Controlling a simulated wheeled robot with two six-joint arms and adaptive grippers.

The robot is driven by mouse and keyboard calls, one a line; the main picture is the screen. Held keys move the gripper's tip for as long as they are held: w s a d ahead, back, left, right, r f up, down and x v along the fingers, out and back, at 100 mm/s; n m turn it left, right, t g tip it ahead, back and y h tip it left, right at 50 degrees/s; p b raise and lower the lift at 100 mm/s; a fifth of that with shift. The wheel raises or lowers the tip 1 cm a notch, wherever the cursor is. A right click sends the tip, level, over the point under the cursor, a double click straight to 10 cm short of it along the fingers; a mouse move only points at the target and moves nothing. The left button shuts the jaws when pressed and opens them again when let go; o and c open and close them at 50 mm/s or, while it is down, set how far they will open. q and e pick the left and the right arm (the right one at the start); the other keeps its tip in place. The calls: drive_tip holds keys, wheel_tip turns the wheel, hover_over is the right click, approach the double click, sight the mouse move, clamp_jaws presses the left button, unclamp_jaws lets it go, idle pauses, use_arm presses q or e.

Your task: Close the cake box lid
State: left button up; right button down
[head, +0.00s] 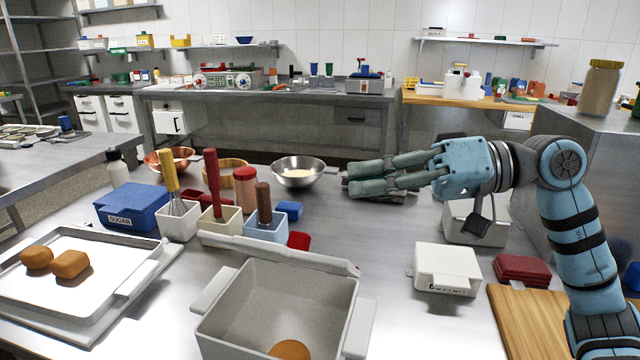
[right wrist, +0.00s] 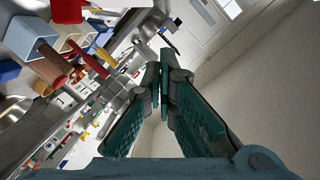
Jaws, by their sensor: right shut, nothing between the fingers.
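A light grey open box (head: 225,318), which I take to be the cake box, stands at the front of the metal table with a brown bun (head: 290,350) inside. A thin pale panel edge (head: 285,252) runs along its back rim. It looks like the raised lid seen nearly edge-on, but I cannot tell for sure. My right gripper (head: 352,180) is above the table behind the box, pointing left, apart from the box and panel. In the right wrist view, its green fingers (right wrist: 164,70) meet at the tips with nothing between them. My left gripper is out of view.
A white tray (head: 35,305) with two buns lies at left. Utensil holders (head: 220,228), a blue sugar box (head: 140,208) and a steel bowl (head: 298,178) stand behind the box. A small white box (head: 447,268) and a wooden board (head: 530,330) are at right.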

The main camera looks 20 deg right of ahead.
sight(285, 256)
drive_tip(key=w+a+f, duration=0.1)
drive_tip(key=a, duration=0.2)
drive_tip(key=w+a+f, duration=0.1)
drive_tip(key=a+f, duration=0.1)
drive_tip(key=a, duration=0.1)
drive_tip(key=a+f, duration=0.1)
drive_tip(key=a, duration=0.3)
drive_tip(key=shift+w+f, duration=0.2)
drive_tip(key=shift+w, duration=0.2)
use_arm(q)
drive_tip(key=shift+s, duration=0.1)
use_arm(e)
drive_tip(key=shift+s+a+f, duration=0.2)
drive_tip(key=shift+s, duration=0.1)
